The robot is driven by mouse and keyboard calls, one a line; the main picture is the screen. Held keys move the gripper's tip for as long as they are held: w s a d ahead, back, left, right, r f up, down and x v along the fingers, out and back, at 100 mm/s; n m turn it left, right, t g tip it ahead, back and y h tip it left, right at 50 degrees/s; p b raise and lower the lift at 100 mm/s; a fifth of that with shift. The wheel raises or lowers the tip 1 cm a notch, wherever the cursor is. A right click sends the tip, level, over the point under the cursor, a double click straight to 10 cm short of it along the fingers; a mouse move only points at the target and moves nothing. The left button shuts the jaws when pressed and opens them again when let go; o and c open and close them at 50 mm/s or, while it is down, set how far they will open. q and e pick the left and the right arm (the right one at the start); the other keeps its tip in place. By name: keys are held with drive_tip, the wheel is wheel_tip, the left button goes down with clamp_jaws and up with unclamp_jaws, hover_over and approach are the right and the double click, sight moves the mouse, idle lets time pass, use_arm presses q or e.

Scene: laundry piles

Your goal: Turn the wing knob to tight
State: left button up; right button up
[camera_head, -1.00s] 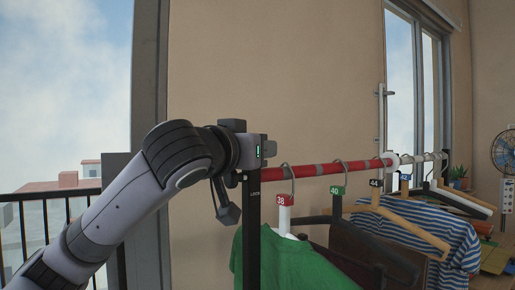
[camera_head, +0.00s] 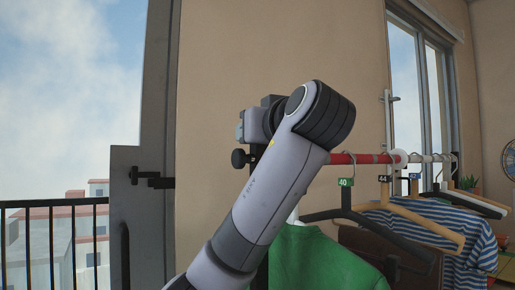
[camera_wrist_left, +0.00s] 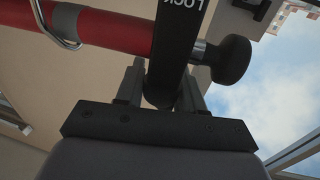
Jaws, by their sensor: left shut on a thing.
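My left gripper (camera_wrist_left: 160,88) is shut on the rounded end of a dark post (camera_wrist_left: 178,45) marked LOCK, one finger on each side. The lettering is upside down in the left wrist view. A round black knob (camera_wrist_left: 236,60) on a silver shaft sticks out to the right of the post, apart from the fingers. The same knob (camera_head: 238,158) shows left of my arm in the head view. I cannot tell whether it has wings. My left arm hides the fingertips and most of the post in the head view. My right gripper is not in view.
The red rail (camera_head: 345,158) runs right from the post with hangers, a green shirt (camera_head: 315,262) and a striped shirt (camera_head: 455,230). A hanger hook (camera_wrist_left: 62,35) is close to the gripper. A balcony railing (camera_head: 60,204) stands at left.

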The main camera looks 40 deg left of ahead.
use_arm(q)
drive_tip(key=shift+s+a+n+g+y+p, duration=0.15)
drive_tip(key=shift+n+g+y+p, duration=0.25)
drive_tip(key=shift+n+g+p, duration=1.05)
drive_tip(key=shift+s+d+n+g+y+p, duration=0.1)
drive_tip(key=shift+s+n+g+y+p, duration=0.25)
drive_tip(key=shift+n+g, duration=2.2)
drive_tip(key=shift+s+a+n+g+y+p, duration=0.15)
drive_tip(key=shift+n+g+y+p, duration=0.5)
drive_tip(key=shift+g, duration=2.55)
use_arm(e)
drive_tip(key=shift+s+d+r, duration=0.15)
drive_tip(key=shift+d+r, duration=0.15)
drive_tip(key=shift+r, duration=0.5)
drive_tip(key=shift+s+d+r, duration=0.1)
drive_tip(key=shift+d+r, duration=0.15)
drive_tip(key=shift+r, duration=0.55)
use_arm(q)
drive_tip(key=shift+d+n, duration=0.1)
drive_tip(key=shift+n, duration=0.15)
drive_tip(key=o, duration=1)
drive_tip(key=shift+c, duration=0.2)
